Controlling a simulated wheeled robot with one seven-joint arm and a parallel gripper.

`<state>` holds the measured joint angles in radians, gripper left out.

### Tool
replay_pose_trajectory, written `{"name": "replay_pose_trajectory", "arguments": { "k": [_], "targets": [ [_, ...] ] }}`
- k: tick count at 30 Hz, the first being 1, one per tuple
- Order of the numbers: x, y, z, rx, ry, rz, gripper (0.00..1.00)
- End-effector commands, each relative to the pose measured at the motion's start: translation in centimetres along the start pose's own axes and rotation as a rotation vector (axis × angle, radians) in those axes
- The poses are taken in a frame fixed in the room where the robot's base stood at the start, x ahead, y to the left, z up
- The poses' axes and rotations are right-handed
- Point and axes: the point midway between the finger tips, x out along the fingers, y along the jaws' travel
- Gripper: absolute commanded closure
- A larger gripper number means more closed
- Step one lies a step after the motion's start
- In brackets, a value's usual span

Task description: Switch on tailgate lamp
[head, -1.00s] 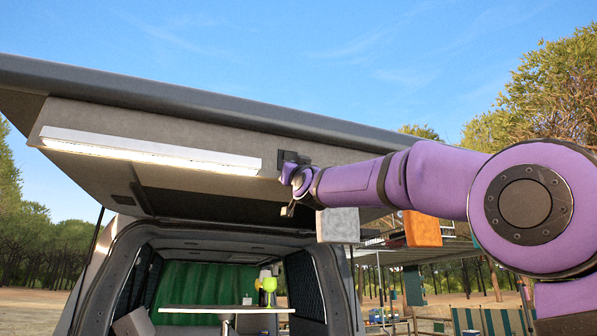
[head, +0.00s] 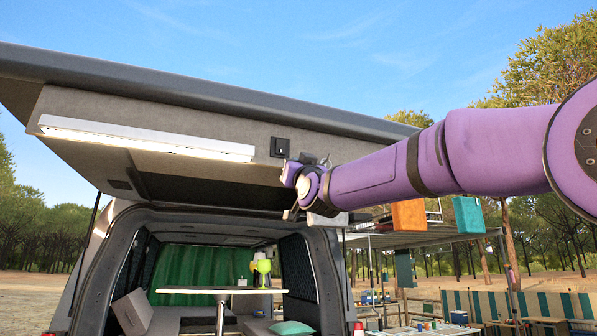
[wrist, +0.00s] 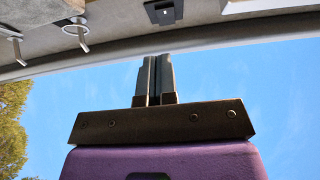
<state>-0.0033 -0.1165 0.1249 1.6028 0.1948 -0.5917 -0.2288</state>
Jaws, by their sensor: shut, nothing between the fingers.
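The tailgate lamp (head: 145,138) is a long white strip on the underside of the raised tailgate. It looks bright, with a warm-white lower face. One end of the lamp (wrist: 250,5) shows at the top right of the wrist view. A dark square switch (head: 279,147) sits just right of the lamp. In the wrist view the switch (wrist: 163,11) lies beyond my fingertips, with a visible gap. My gripper (wrist: 155,58) is shut and empty, its two dark fingers side by side. In the head view my wrist hides most of the gripper, below and right of the switch.
The tailgate edge (head: 200,95) runs across above the switch. Hooks with rings (wrist: 75,28) hang at the left of the wrist view. The van holds a table (head: 220,290) with a green lamp-like object (head: 262,264).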

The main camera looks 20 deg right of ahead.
Motion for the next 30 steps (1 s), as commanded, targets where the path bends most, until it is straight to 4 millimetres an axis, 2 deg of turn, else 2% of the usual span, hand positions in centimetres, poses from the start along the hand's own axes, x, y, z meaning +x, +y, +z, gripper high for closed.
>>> {"name": "replay_pose_trajectory", "arguments": {
  "k": [6,26,30],
  "targets": [
    [-1.8,0.0,0.4,0.001,0.000,0.000,1.00],
    [-2.0,0.0,0.6,0.000,-0.003,0.000,1.00],
    [-3.5,0.0,1.5,-0.004,-0.080,-0.016,1.00]
  ]
}}
